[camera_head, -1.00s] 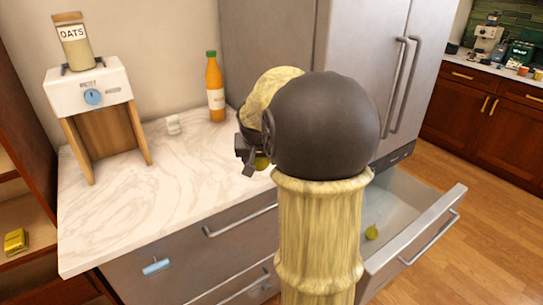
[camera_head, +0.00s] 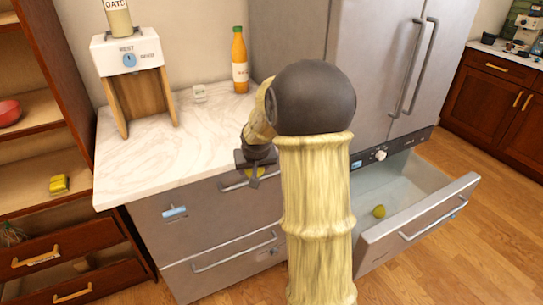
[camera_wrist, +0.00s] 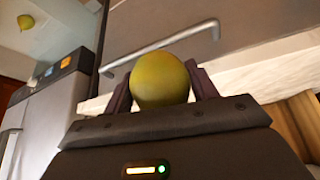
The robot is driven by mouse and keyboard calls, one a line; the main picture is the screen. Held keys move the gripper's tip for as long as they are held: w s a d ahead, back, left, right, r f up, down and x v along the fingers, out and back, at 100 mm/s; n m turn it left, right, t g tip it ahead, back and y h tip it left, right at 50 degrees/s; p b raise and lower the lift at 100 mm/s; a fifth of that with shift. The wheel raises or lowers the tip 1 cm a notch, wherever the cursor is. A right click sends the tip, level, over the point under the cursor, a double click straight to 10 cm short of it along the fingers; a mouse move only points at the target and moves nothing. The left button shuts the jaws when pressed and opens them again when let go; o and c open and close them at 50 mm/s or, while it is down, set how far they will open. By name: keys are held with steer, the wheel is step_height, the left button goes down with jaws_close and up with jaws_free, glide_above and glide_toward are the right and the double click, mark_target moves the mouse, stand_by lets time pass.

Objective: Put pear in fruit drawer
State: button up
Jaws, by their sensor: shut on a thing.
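My gripper (camera_head: 256,168) is shut on a yellow-green pear (camera_wrist: 162,80), which sits between both fingers in the wrist view. In the head view the gripper hangs in front of the counter's drawer fronts, left of the open drawer, and the pear is mostly hidden. The open fruit drawer (camera_head: 418,218) is pulled out at the bottom of the steel fridge. Another yellow-green fruit (camera_head: 378,211) lies inside it, and it also shows at the upper left of the wrist view (camera_wrist: 26,22). My arm hides the drawer's left part.
The marble counter (camera_head: 140,160) holds a dispenser (camera_head: 128,55), an orange bottle (camera_head: 240,65) and a small white object. A metal drawer handle (camera_wrist: 160,47) is close to the pear in the wrist view. Wooden shelves stand at the left. Floor is clear at the right.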

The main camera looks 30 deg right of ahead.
steer(key=w+a+f+n+y, duration=0.1)
steer(key=a+f+n+y, duration=0.1)
steer(key=a+f, duration=0.7)
steer(key=shift+w+f+n, duration=0.25)
steer(key=shift+f+n, duration=0.35)
steer(key=shift+n, duration=0.2)
steer(key=shift+a, duration=0.1)
